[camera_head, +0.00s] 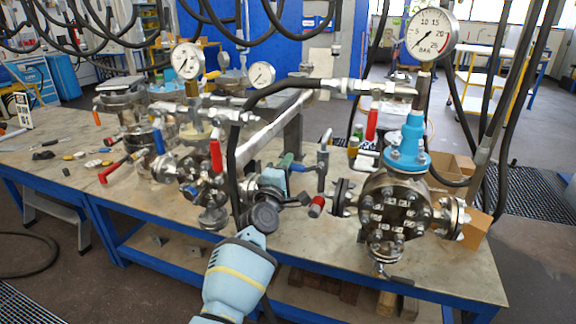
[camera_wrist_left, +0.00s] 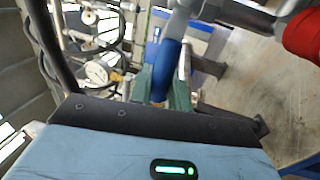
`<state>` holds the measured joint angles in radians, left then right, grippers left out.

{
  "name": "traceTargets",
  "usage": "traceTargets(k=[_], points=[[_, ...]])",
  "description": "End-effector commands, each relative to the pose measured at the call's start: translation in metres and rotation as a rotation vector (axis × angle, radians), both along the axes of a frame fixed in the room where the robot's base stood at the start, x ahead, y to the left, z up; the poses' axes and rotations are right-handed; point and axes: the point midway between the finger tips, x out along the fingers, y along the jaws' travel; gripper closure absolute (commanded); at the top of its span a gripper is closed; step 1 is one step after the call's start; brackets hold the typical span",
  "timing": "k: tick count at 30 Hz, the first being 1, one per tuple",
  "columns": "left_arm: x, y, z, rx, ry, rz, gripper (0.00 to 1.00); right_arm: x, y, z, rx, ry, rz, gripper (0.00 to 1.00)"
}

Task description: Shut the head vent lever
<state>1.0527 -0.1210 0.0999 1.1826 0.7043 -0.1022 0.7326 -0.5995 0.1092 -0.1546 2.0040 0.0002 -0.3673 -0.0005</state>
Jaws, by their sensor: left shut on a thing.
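My left gripper (camera_head: 283,172) reaches in from the bottom middle of the head view, beside the valves at the left of the large flanged vessel (camera_head: 395,210). Its green fingers show in the left wrist view (camera_wrist_left: 174,94), shut on a blue-handled lever (camera_wrist_left: 166,68). In the head view that lever's blue grip (camera_head: 297,167) is small and partly hidden by the fingers. I cannot tell for certain whether it is the head vent lever. My right gripper is not in view.
Close by are a red-ended handle (camera_head: 317,207), a black hose (camera_head: 233,165) and a pressure gauge (camera_head: 432,34) on the vessel. More vessels with red levers (camera_head: 215,157) crowd the bench to the left. Bare bench (camera_head: 450,275) shows at the front right.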

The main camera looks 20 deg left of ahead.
Motion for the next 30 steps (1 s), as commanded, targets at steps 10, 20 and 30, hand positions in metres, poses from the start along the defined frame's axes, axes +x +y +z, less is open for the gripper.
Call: traceTargets(k=[10,20,30], points=[[0.000,0.000,-0.001,-0.009,0.001,0.000,1.00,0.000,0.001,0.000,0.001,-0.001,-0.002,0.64],[0.000,0.000,-0.001,-0.006,0.001,0.000,0.62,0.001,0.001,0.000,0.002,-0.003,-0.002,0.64],[-0.014,0.000,-0.003,-0.006,0.000,0.000,0.62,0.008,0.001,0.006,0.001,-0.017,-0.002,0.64]])
